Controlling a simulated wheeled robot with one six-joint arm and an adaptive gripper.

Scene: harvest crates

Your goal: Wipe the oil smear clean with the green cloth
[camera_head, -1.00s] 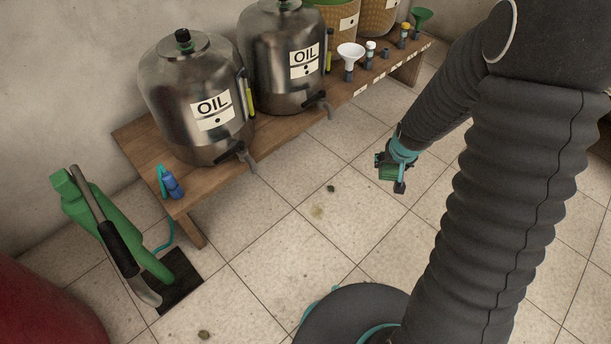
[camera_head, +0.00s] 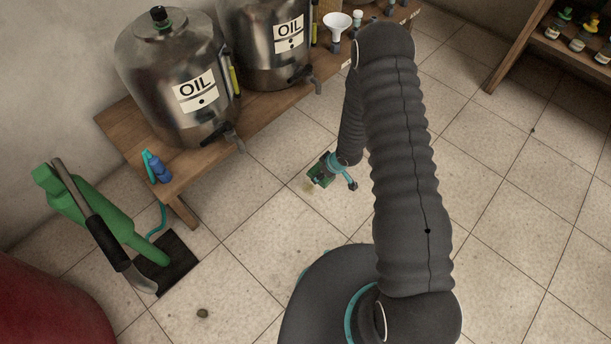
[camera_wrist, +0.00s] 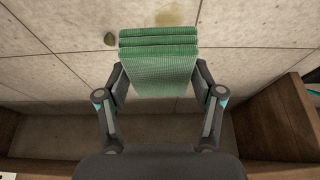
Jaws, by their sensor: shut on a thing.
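My gripper (camera_head: 326,172) is shut on the green cloth (camera_head: 319,176), which is small in the head view. In the wrist view the folded cloth (camera_wrist: 158,62) hangs between the two fingers of my gripper (camera_wrist: 160,88). The oil smear (camera_wrist: 172,12) is a faint yellow-brown stain on the tiled floor, just beyond the cloth at the top of the wrist view. In the head view only a bit of the smear (camera_head: 308,187) shows beside the cloth. I cannot tell whether the cloth touches the floor.
A wooden bench (camera_head: 113,125) carries steel oil tanks (camera_head: 170,75), a blue spray bottle (camera_head: 158,168) and a funnel (camera_head: 337,22). A small leaf-like bit (camera_wrist: 109,39) lies near the smear.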

